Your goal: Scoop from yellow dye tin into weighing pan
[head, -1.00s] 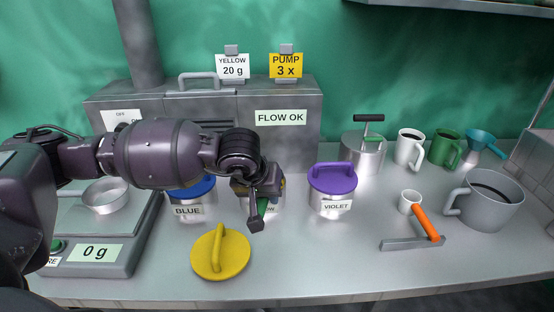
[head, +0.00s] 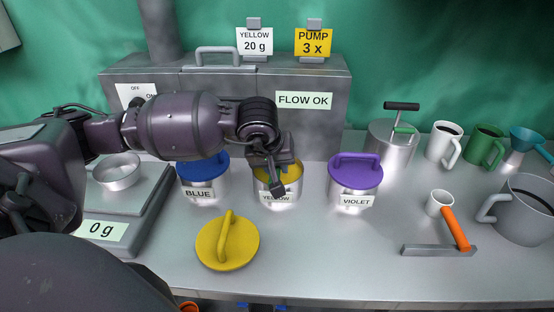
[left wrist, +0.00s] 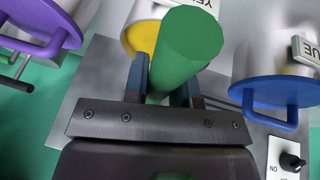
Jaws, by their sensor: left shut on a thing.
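My left gripper (head: 277,181) is over the yellow dye tin (head: 293,191), shut on a green cylindrical handle (left wrist: 188,48) that fills the left wrist view's middle. The handle's lower end is hidden, so I cannot tell whether a scoop bowl is in the dye. The tin is open, with yellow dye (head: 292,173) showing inside; its yellow lid (head: 210,247) lies on the bench in front. The weighing pan (head: 118,174) sits on the scale (head: 141,203) at the left and looks empty; the display reads 0 g. My right gripper is out of view.
The lidded blue tin (head: 216,187) and violet tin (head: 343,199) flank the yellow tin closely. A small cup with an orange handle (head: 456,229) is by a grey bar at right. Mugs and a large grey jug (head: 524,219) stand further right. The front bench is mostly clear.

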